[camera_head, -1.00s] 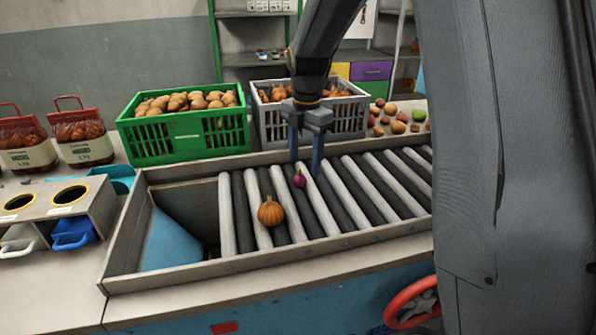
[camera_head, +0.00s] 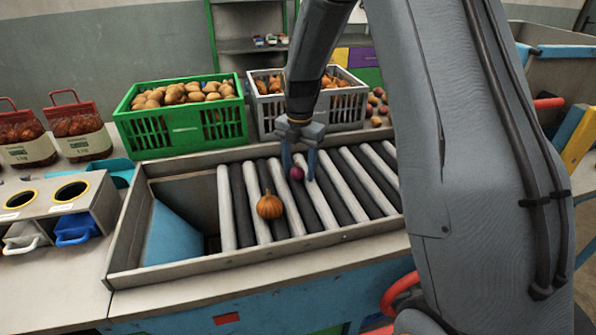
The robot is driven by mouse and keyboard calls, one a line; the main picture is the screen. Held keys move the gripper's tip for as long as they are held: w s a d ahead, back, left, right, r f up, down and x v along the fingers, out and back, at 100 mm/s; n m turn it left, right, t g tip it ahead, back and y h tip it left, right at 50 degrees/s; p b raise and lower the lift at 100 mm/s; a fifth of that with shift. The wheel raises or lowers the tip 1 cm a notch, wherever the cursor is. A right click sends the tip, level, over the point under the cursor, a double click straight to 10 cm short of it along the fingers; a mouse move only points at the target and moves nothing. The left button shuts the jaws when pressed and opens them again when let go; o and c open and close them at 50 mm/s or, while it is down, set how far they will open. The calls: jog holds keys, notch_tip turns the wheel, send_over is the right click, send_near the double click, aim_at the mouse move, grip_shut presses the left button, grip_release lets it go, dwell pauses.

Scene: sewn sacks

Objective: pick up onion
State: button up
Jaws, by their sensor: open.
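A small purple-red onion (camera_head: 297,173) lies on the grey and black rollers of the conveyor. A larger orange-brown onion-like bulb (camera_head: 270,206), possibly a small pumpkin, lies on the rollers to its left and nearer the front. My gripper (camera_head: 298,176) points down with its two fingers open. The fingertips appear on either side of the small purple onion. I cannot tell whether they touch it.
The conveyor (camera_head: 345,232) has a raised metal frame, with an open chute (camera_head: 172,235) at its left end. A green crate of potatoes (camera_head: 185,140) and a grey crate of orange produce (camera_head: 345,112) stand behind. Red-topped bags (camera_head: 80,135) stand at left.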

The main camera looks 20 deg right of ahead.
jog(key=c, duration=1.1)
